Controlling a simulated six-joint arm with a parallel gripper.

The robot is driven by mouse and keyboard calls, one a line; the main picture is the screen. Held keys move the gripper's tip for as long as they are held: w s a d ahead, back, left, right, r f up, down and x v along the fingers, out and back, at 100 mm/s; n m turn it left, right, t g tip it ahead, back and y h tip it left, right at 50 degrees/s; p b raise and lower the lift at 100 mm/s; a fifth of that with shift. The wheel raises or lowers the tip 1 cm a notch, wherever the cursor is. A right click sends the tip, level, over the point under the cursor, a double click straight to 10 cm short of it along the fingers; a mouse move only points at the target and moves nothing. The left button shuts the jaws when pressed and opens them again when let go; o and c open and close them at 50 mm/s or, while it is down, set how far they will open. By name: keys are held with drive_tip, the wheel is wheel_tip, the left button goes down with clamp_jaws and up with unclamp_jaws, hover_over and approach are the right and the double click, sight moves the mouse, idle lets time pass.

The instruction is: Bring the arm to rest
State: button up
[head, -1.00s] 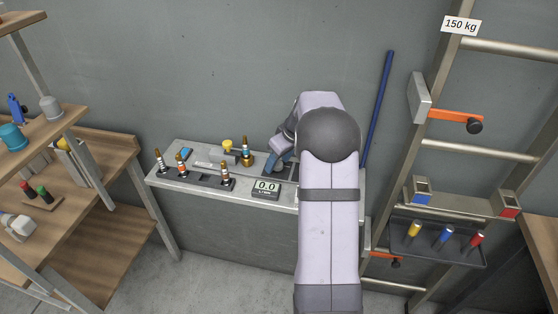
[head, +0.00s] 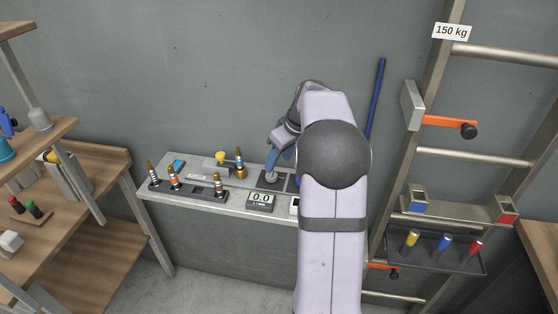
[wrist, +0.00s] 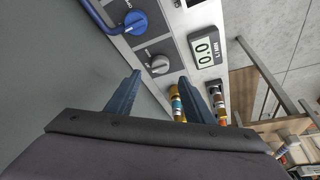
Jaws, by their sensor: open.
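My arm reaches forward over the bench (head: 235,197) in the head view. My gripper (head: 279,160) is partly hidden by my own arm there, with a blue finger showing just above the grey knob (head: 271,177). In the wrist view my gripper (wrist: 158,92) is open, with two dark blue fingers spread apart and nothing between them. Beyond the fingers are the grey knob (wrist: 158,64) and a blue knob (wrist: 136,22) on the panel. The fingers look apart from both knobs.
A display (head: 260,199) reads 0.0. Brass-tipped nozzles (head: 218,184) stand on the bench's left part. A wooden shelf (head: 95,165) is at left. A ladder (head: 420,130) and a tray of coloured-handled tools (head: 440,250) are at right. A blue pole (head: 376,95) leans on the wall.

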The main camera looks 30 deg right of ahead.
drive_tip(key=shift+m+g, duration=0.3)
drive_tip(key=shift+g, duration=0.3)
drive_tip(key=s+a, duration=0.1)
drive_tip(key=a, duration=0.1)
drive_tip(key=s+a+f, duration=0.1)
drive_tip(key=a, duration=0.2)
drive_tip(key=s+a, duration=0.1)
drive_tip(key=a, duration=0.2)
drive_tip(key=shift+s+a+f+p, duration=0.15)
drive_tip(key=shift+s+f+p, duration=0.05)
drive_tip(key=shift+f+p, duration=0.1)
drive_tip(key=s+a+f+m+g, duration=0.1)
drive_tip(key=s+a+f, duration=0.2)
drive_tip(key=s+a, duration=0.5)
drive_tip(key=s+a+f+g+h+p, duration=0.1)
drive_tip(key=s+a+f, duration=0.3)
drive_tip(key=s+a, duration=0.4)
drive_tip(key=s+g, duration=0.1)
drive_tip(key=s, duration=0.5)
drive_tip(key=shift+m, duration=0.4)
